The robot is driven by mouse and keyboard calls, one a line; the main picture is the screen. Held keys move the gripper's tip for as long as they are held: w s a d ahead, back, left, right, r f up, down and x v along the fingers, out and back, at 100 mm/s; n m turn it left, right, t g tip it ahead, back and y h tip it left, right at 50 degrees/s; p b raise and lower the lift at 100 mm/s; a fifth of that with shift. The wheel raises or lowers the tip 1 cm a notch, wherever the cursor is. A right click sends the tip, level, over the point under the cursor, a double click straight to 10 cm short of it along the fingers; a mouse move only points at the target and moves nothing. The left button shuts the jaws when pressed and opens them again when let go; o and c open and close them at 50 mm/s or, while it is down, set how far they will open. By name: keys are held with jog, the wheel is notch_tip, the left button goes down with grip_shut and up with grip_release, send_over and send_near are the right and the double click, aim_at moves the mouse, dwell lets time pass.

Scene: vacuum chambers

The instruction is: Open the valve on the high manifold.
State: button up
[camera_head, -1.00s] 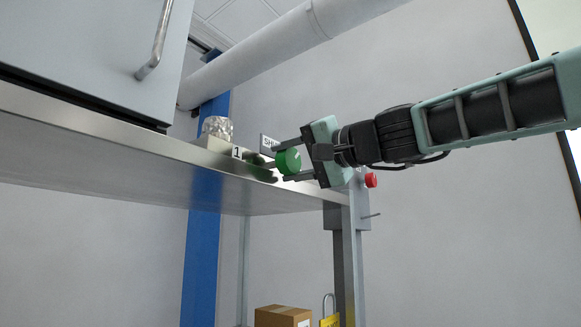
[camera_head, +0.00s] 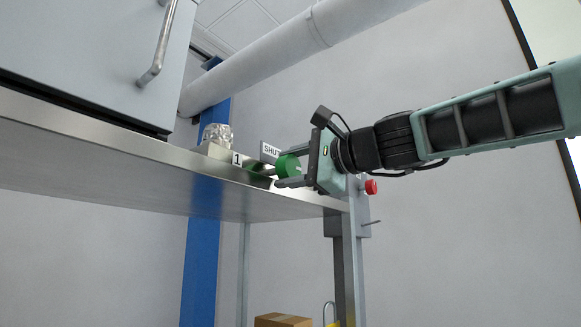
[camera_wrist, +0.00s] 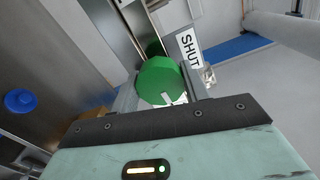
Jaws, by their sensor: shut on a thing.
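The green round valve knob (camera_head: 289,166) is at the right end of the high metal shelf. It also shows in the wrist view (camera_wrist: 158,78), with a small white mark on its near edge. My gripper (camera_head: 284,168) reaches in from the right and is shut on the knob, one finger on each side. A white label reading SHUT (camera_head: 270,151) stands just behind the knob and is also legible in the wrist view (camera_wrist: 189,52). A label reading 1 (camera_head: 237,159) is left of the knob. The valve's body is mostly hidden.
The metal shelf (camera_head: 130,170) runs below the valve. A clear glass-like piece (camera_head: 216,134) sits left of it, near a grey cabinet (camera_head: 80,50). A red button (camera_head: 371,187) is by the post behind my gripper. A blue knob (camera_wrist: 20,101) shows in the wrist view. Free room lies right.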

jog(key=shift+m, duration=0.4)
jog(key=o, duration=1)
jog(key=b+v, duration=0.6)
jog(key=v, duration=1.1)
jog(key=shift+s+d+f+b, duration=0.1)
jog(key=shift+s+d+b, duration=0.1)
jog(key=shift+b, duration=0.15)
jog(key=shift+w, duration=0.1)
